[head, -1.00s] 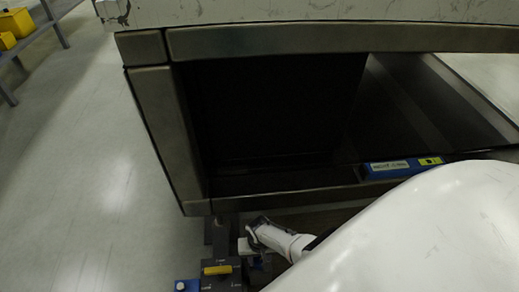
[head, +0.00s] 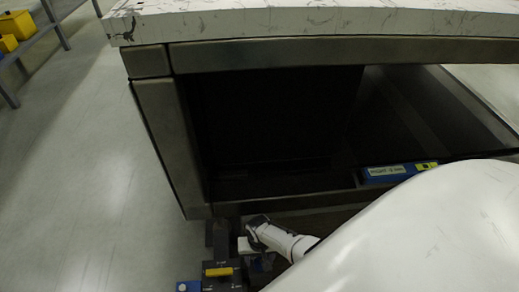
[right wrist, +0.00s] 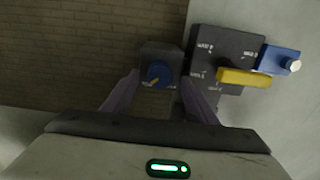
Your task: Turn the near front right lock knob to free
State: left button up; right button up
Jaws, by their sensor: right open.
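The lock knob (right wrist: 159,74) is a blue round knob with a yellow pointer mark on a small dark block in the right wrist view. Its pointer slants toward the lower left; the lettering by it is too small to read. My right gripper (right wrist: 160,88) is open, with one finger to each side of the knob block. I cannot tell whether either finger touches it. In the head view my right gripper (head: 257,247) is low at the table's front corner, and the knob is not clearly visible there. My left gripper is not in view.
A larger dark block with a yellow handle (right wrist: 243,78) and a blue piece (right wrist: 280,60) sits close to the right finger. In the head view, this yellow handle (head: 217,271) is left of my gripper. A metal-framed table (head: 330,54) stands above, with a blue labelled box (head: 390,172) below.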

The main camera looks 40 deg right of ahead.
aim_at(259, 263)
notch_tip(259, 263, up, 6)
jog(key=p, duration=0.4)
jog(key=shift+r, duration=0.2)
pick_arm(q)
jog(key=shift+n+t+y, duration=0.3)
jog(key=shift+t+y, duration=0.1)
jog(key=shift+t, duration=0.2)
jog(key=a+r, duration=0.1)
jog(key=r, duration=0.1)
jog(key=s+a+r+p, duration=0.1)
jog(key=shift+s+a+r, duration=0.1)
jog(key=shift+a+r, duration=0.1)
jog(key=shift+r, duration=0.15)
pick_arm(e)
jog(key=shift+r, duration=0.55)
